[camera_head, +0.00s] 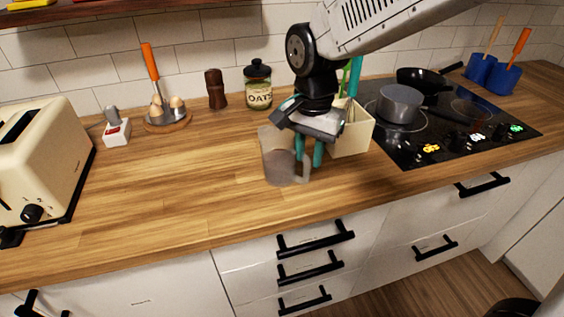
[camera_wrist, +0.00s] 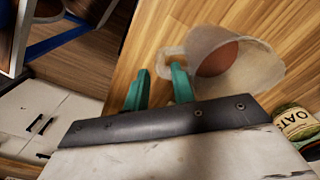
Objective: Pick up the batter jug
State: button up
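The batter jug (camera_head: 277,160) is a see-through jug with brownish contents, standing upright on the wooden counter. In the wrist view the jug (camera_wrist: 252,72) is seen from above, its handle pointing left towards my fingers. My gripper (camera_head: 309,160) has teal fingers pointing down on the jug's handle side. In the wrist view my gripper (camera_wrist: 160,71) is open, with a clear gap between the fingers. The handle lies just beyond the fingertips, closest to the right finger. I cannot tell whether they touch. Nothing is held.
A cream utensil box (camera_head: 352,137) stands close behind and right of my gripper. A black hob (camera_head: 450,125) with a grey pot (camera_head: 400,104) is further right. An oats jar (camera_head: 258,85) stands behind the jug, and a toaster (camera_head: 45,135) at far left. The left-middle counter is clear.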

aim_at(306, 185)
jog(key=shift+a+f, duration=0.1)
jog(key=shift+f, duration=1.9)
grip_shut()
jog(key=shift+r, duration=0.2)
